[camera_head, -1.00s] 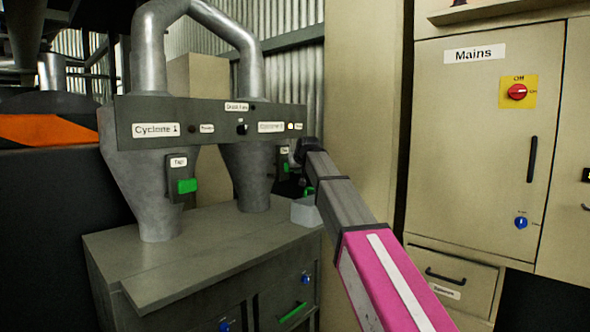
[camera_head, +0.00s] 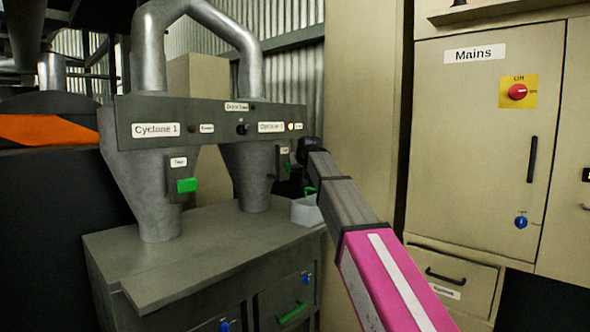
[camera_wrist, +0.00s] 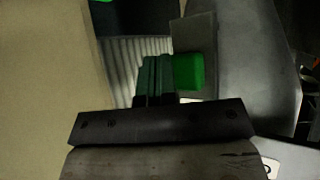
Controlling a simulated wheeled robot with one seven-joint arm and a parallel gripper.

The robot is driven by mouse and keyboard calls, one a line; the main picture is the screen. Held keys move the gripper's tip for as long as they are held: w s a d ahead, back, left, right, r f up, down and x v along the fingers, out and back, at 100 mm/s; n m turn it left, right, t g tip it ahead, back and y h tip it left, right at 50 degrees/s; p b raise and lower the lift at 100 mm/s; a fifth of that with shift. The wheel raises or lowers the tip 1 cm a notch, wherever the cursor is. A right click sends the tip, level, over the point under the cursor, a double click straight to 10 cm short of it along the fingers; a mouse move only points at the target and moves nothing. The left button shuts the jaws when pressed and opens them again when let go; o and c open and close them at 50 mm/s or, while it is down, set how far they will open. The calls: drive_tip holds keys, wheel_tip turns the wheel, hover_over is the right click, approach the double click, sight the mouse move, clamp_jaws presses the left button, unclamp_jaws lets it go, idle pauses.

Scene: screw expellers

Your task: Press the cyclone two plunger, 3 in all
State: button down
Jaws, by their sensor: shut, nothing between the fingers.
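Cyclone two (camera_head: 248,172) is the grey metal cone on the right of the bench, under the panel with its label (camera_head: 271,127). Its small tap box (camera_head: 284,156) hangs beside the cone, partly hidden by my arm. In the wrist view its green plunger (camera_wrist: 188,70) stands out from a grey plate. My gripper (camera_wrist: 156,76) is shut and empty, with its fingertips right beside the plunger's left side in that view. I cannot tell whether they touch. In the head view the fingertips are hidden by or lost in the dark behind my wrist.
Cyclone one (camera_head: 155,185) stands to the left, with its own green plunger (camera_head: 187,185). A small pale container (camera_head: 305,210) sits at the bench's right end. A lamp (camera_head: 291,126) glows on the panel. A beige wall (camera_head: 362,100) and the Mains cabinet (camera_head: 470,120) are on the right.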

drive_tip(key=shift+s+d, duration=0.55)
drive_tip(key=shift+d, duration=0.15)
drive_tip(key=shift+s+d, duration=0.1)
drive_tip(key=shift+s+d, duration=0.75)
drive_tip(key=shift+d, duration=0.2)
drive_tip(key=shift+s+d, duration=0.7)
drive_tip(key=shift+d, duration=0.25)
idle(1.2)
drive_tip(key=s+d, duration=0.2)
drive_tip(key=d, duration=0.1)
drive_tip(key=shift+s, duration=0.2)
drive_tip(key=shift+w+a, duration=0.15)
idle(0.4)
drive_tip(key=w+a, duration=0.5)
drive_tip(key=a, duration=0.1)
drive_tip(key=shift+a, duration=0.35)
drive_tip(key=shift+w+a, duration=0.1)
drive_tip(key=shift+w, duration=0.1)
idle(1.8)
